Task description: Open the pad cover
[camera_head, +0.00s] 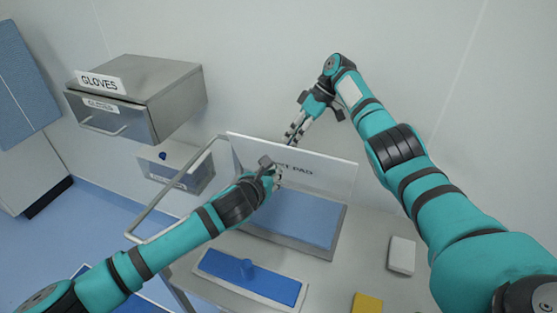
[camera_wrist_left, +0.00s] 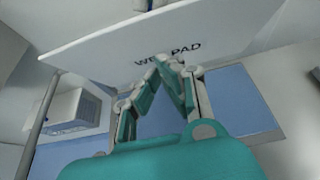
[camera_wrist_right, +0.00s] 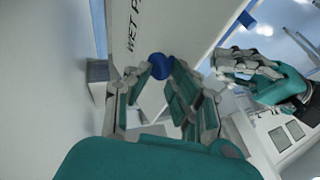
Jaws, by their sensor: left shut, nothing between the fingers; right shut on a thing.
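The white pad cover (camera_head: 325,173), lettered "WET PAD" with part of the text hidden, stands tilted up above the tray (camera_head: 343,222) with its blue pad (camera_head: 298,213). In the right wrist view the cover (camera_wrist_right: 185,25) has a blue knob (camera_wrist_right: 158,66) between the fingers of my right gripper (camera_wrist_right: 160,72). My right gripper (camera_head: 292,138) is shut on this knob behind the cover's upper edge. My left gripper (camera_head: 274,172) is shut and empty in front of the lettered face. In the left wrist view its fingertips (camera_wrist_left: 170,66) are close to that face; contact cannot be told.
A steel GLOVES box (camera_head: 150,85) is on the wall at left, above a smaller box (camera_head: 178,172) and a metal rail (camera_head: 172,190). A blue pad with a handle (camera_head: 247,270), a white block (camera_head: 401,255) and a yellow block (camera_head: 367,303) lie on the front counter.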

